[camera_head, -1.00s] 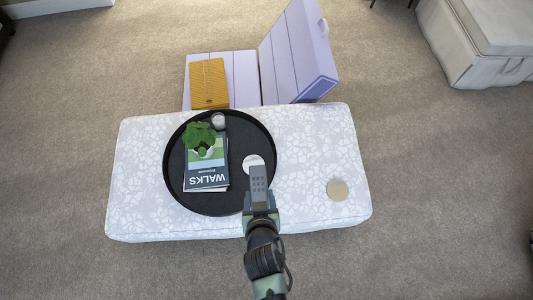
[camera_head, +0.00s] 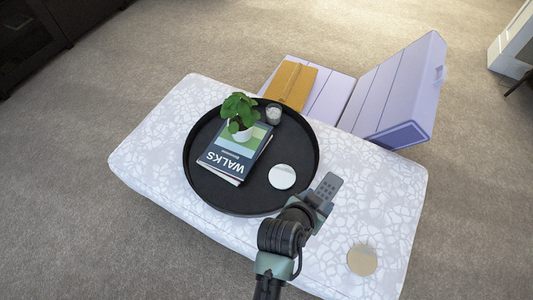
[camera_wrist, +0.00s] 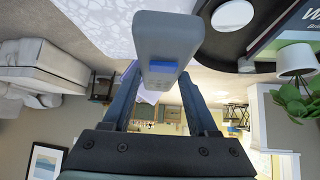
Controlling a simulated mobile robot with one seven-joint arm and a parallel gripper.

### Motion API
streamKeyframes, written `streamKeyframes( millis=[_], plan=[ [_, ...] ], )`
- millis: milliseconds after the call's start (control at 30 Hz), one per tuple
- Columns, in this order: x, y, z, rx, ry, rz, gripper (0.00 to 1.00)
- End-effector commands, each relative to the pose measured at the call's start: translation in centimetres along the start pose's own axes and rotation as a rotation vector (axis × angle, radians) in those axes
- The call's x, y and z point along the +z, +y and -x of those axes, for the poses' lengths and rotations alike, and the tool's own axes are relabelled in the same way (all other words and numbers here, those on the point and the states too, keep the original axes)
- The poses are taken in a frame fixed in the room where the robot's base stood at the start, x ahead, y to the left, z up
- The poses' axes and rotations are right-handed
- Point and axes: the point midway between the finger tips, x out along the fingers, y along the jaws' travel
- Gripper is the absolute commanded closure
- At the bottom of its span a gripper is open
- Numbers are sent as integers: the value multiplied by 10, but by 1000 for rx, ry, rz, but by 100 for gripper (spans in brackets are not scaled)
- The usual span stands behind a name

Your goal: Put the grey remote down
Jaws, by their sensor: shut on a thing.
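The grey remote (camera_head: 327,188) is held in my gripper (camera_head: 318,200), above the patterned ottoman (camera_head: 385,200), just right of the black tray's rim. My gripper is shut on one end of the remote, and the buttons face up toward the head camera. In the wrist view the remote (camera_wrist: 166,35) sticks out between the two fingers (camera_wrist: 162,100), with a blue patch on its near end. I cannot tell the exact height of the remote above the ottoman.
The round black tray (camera_head: 205,190) holds a book (camera_head: 237,155), a potted plant (camera_head: 240,112), a small candle (camera_head: 273,113) and a white disc (camera_head: 282,176). A beige disc (camera_head: 362,260) lies on the ottoman. An open lilac box (camera_head: 395,95) with a tan notebook (camera_head: 292,84) stands behind. The ottoman's right part is largely clear.

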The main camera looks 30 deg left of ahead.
Motion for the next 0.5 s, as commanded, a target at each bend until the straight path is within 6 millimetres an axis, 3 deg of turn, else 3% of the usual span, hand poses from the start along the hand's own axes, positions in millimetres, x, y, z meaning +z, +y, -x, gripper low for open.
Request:
streamKeyframes(
  millis=[33, 100, 500],
  plan=[
    [11, -4, -20, 9, 6, -12, 100],
    [14, -6, -31, 24, 7, -29, 100],
    [29, -15, -80, 111, 15, -135, 100]
  ],
)
